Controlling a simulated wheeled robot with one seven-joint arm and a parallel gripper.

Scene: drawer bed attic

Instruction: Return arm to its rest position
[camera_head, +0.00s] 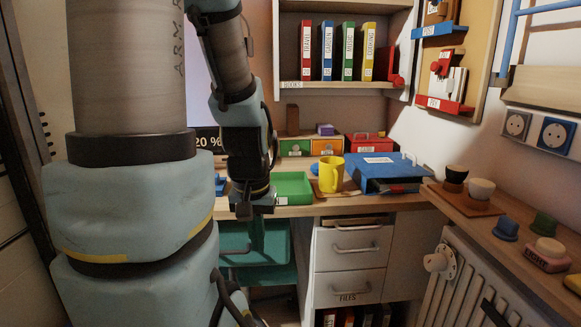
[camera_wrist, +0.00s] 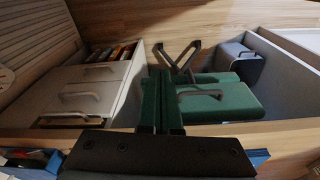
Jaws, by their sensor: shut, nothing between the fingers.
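My arm (camera_head: 237,75) comes down from the top of the head view, bent, with its end hanging by the desk's front edge. My gripper (camera_head: 257,240) points down in front of the green chair (camera_head: 281,277). In the wrist view the two dark green fingers of my gripper (camera_wrist: 162,78) lie side by side, shut and empty. Behind them the green chair (camera_wrist: 222,98) shows below the desk. The fingers look apart from the chair, though the exact gap cannot be told.
A ledge (camera_head: 491,229) with small pieces and a radiator (camera_head: 457,285) are at right. A bookshelf (camera_head: 340,86) hangs above.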

